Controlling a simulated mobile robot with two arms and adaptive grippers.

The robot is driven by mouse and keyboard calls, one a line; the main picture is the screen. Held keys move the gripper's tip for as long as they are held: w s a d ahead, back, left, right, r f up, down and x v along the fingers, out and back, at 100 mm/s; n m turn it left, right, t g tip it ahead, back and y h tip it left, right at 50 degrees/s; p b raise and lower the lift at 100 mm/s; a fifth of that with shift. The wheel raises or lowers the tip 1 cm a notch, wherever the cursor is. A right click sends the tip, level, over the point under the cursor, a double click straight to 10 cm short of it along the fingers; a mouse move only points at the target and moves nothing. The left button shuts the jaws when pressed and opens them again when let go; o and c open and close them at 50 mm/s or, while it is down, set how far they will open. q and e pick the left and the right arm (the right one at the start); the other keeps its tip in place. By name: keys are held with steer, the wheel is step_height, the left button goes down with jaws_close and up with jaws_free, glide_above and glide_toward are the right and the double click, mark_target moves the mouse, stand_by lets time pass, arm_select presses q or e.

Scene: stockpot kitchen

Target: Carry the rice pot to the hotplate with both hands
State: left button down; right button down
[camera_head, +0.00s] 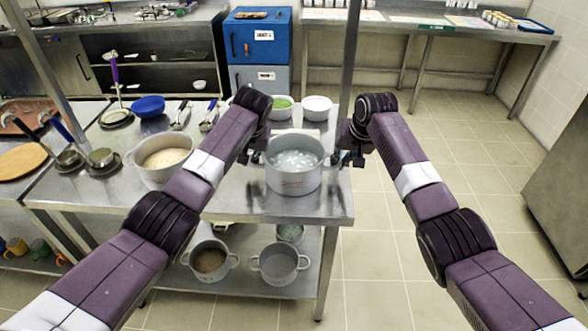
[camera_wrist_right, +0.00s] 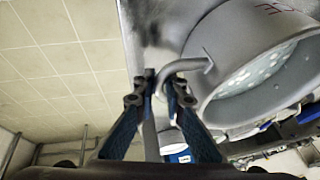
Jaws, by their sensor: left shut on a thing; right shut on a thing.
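A grey metal pot (camera_head: 293,180) with red marking on its side and pale, bubbly-looking contents is upright between my grippers at the right end of the steel table. It also shows close up in the right wrist view (camera_wrist_right: 225,95). My left gripper (camera_head: 257,158) is shut at its left side, its fingers partly hidden by my arm. My right gripper (camera_head: 345,158) is shut on its right handle; the wrist view shows the fingers (camera_wrist_right: 161,88) around the curved handle (camera_wrist_right: 181,66). I cannot tell whether the pot's base touches the table. I cannot make out a hotplate.
A wide pot with beige contents (camera_head: 160,158) stands left on the steel table (camera_head: 255,205). Ladles and a blue bowl (camera_head: 148,106) are farther left. Pots (camera_head: 279,264) sit on the lower shelf. Floor to the right is clear.

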stand_by(0.4)
